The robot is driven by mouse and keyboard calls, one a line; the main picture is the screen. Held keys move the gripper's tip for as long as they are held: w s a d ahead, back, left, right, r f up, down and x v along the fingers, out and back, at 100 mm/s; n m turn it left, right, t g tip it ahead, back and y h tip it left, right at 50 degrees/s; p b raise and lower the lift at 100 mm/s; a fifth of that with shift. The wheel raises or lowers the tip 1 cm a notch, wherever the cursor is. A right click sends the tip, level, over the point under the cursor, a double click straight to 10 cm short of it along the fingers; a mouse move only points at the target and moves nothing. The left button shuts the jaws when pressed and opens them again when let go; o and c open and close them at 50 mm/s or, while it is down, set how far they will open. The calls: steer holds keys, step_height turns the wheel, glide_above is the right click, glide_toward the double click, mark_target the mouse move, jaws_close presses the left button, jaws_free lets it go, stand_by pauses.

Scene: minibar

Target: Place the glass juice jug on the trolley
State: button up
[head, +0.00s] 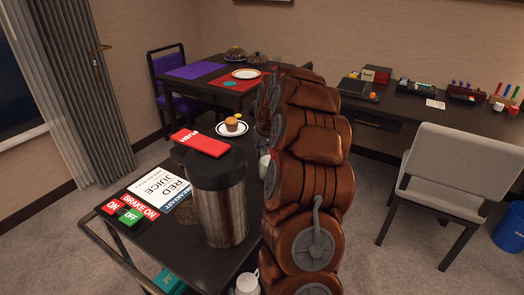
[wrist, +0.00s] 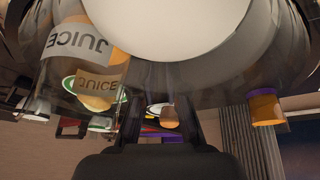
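The trolley (head: 152,238) is the dark top at lower left in the head view, with brake labels. In the wrist view, an orange-toned glass vessel labelled JUICE (wrist: 82,38) is at upper left; it looks like the juice jug, with a second JUICE label below. A small brown item shows beyond the gap. The vessel is left of the fingers, apart from them in the picture. I do not see the jug in the head view; my arm hides much there.
A white chair (head: 448,172) and a desk (head: 400,108) stand right.

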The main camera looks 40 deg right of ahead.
steer(key=o, duration=0.3)
steer(key=b+v, duration=0.1)
steer(key=v, duration=1.1)
steer(key=shift+r, duration=0.15)
stand_by(0.6)
